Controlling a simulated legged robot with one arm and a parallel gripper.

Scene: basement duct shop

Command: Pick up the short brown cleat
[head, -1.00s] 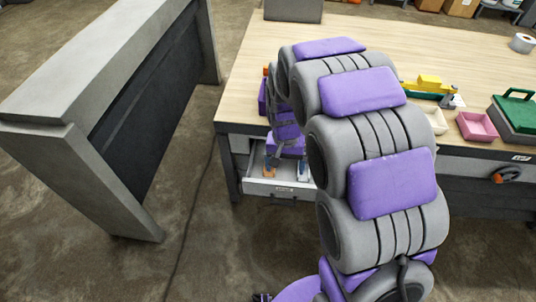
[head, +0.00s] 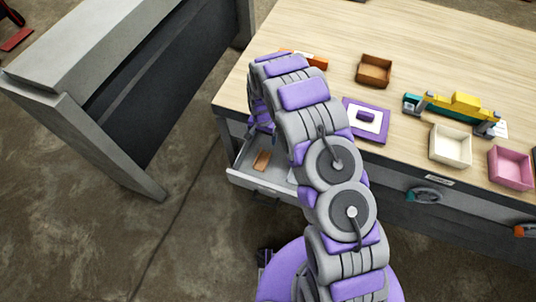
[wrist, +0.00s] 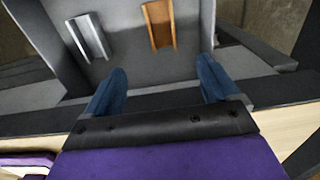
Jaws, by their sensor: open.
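The short brown cleat (head: 262,161) lies in the open drawer (head: 262,187) under the left end of the workbench. In the wrist view the brown cleat (wrist: 160,24) is a channel-shaped piece on the drawer floor, beyond the fingertips and roughly centred between them. A pale grey cleat (wrist: 90,37) lies to its left. My gripper (wrist: 162,67) is open and empty, its two blue fingers spread and apart from the cleat. In the head view my arm hides the fingers and the drawer's right part.
The workbench top (head: 330,30) carries a brown box (head: 373,70), a purple-framed square (head: 378,112), a yellow and teal tool (head: 460,106), a cream box (head: 450,147) and a pink box (head: 510,168). A grey upright panel (head: 130,90) stands left of the bench, with open floor between.

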